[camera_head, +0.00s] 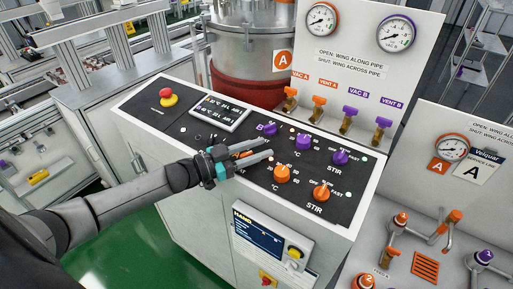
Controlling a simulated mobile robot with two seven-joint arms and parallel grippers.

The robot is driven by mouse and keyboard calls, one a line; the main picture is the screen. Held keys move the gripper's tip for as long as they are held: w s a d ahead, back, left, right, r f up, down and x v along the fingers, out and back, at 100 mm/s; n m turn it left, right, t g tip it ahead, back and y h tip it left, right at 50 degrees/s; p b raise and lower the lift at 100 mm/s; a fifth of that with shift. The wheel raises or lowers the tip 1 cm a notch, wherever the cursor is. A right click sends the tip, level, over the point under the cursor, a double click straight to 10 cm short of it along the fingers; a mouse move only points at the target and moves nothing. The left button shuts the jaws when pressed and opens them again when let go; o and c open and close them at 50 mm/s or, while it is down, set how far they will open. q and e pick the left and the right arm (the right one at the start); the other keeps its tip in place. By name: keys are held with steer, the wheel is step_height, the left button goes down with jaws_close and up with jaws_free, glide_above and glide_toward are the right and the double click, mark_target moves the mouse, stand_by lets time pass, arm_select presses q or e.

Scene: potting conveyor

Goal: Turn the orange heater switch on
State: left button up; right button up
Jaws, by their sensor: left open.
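The control console has a black sloping panel (330,218) with a purple row of controls and an orange row in front of it. A small orange part (245,154), apparently the leftmost control of the orange row, shows between the fingers of my left gripper (271,148). The fingers hide most of it, so its setting and any label cannot be read. The gripper is open and reaches in from the left, low over the panel. I cannot tell whether it touches the control. My right gripper is not in view.
An orange °C knob (282,174) and an orange STIR knob (321,192) stand right of the gripper. Purple knobs (268,129), (304,142) and (340,157) sit behind. A red emergency button (167,97) is at the far left. Valves and gauges (322,20) stand behind.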

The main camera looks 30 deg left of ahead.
arm_select(q)
steer(key=v, duration=1.5)
steer(key=shift+a, duration=0.15)
stand_by(0.4)
